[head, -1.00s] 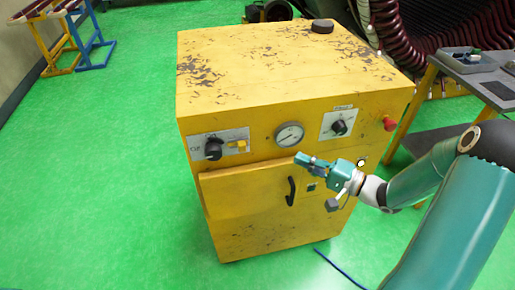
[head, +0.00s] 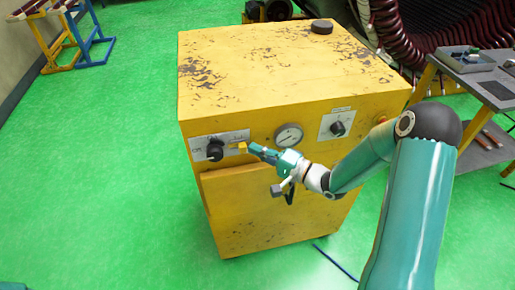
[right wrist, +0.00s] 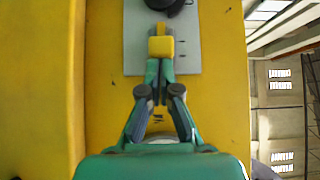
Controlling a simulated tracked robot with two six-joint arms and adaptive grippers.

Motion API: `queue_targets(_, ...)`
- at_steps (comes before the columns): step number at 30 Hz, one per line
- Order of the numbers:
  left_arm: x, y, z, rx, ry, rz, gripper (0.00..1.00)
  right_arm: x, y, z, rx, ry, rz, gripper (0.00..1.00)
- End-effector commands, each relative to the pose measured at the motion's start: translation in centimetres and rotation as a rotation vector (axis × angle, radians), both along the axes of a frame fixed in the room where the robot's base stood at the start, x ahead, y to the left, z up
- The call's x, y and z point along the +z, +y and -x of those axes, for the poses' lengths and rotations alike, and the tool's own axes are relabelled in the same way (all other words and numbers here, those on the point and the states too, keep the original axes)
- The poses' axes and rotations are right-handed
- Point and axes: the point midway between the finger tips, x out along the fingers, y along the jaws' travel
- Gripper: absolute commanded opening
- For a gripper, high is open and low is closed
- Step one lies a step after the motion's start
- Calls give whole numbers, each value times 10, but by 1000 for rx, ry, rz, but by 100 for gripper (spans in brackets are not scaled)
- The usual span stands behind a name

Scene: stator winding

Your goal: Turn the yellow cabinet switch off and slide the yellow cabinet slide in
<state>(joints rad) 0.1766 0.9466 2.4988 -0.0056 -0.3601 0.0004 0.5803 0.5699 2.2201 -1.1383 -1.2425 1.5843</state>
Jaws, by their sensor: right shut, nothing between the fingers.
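The yellow cabinet (head: 255,95) stands in the middle of the head view. Its small yellow switch (head: 240,147) sits on the left front plate, right of a black knob (head: 215,150). In the right wrist view the yellow switch (right wrist: 160,46) is just ahead of the fingertips. My right gripper (head: 254,149) is shut and empty, its tips close to the switch; I cannot tell whether they touch. The slide's front panel (head: 235,205) juts out at its upper left edge below the plate. My right gripper partly hides its black handle (head: 289,197). My left gripper is out of view.
A round gauge (head: 288,136) and another black knob (head: 337,129) are on the cabinet front to the right. A grey worktable (head: 475,75) stands at the right. The green floor (head: 95,160) left of the cabinet is clear.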

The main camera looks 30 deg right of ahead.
Motion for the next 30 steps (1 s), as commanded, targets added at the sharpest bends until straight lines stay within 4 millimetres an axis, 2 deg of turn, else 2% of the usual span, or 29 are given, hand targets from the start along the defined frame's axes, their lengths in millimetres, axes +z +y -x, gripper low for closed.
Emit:
queue_targets(8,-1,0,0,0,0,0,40,0,1,0,0,-1,0,0)
queue_targets(15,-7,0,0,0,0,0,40,0,23,-6,3,-1,0,0)
queue_targets(26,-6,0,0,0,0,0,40,0,23,-6,9,-1,0,0)
queue_targets(30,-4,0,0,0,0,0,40,0,13,-5,10,-1,0,0)
